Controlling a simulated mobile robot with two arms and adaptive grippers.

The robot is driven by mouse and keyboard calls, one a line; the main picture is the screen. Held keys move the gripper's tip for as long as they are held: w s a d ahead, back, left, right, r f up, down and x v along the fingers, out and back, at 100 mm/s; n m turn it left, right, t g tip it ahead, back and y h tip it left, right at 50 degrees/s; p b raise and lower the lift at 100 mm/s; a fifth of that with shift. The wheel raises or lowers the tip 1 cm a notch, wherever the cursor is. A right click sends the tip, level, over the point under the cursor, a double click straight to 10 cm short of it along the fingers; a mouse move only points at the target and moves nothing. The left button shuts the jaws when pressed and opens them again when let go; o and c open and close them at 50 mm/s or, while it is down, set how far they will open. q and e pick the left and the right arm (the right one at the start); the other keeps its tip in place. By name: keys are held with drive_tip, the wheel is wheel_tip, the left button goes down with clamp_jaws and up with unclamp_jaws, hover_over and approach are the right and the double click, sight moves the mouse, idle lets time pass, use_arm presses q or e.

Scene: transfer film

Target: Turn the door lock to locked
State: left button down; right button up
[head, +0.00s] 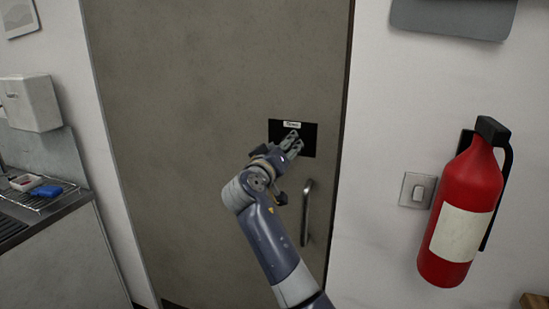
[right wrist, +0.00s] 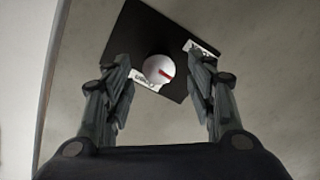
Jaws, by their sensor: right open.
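The door lock is a black plate (head: 309,139) on a grey-brown door (head: 200,120), with a small white label at its top edge. My right gripper (head: 294,140) is in front of the plate and hides the knob in the head view. Its fingers (right wrist: 168,85) are open on both sides of the knob, with nothing held. Contact with the knob cannot be told. My left gripper is not in view.
A metal door handle (head: 306,212) is below the plate, close to my right arm. A red fire extinguisher (head: 463,215) and a light switch (head: 417,190) are on the wall at right. A metal counter (head: 45,235) stands at left.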

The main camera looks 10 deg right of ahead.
drive_tip(key=v, duration=0.8)
drive_tip(key=shift+w+a, duration=0.1)
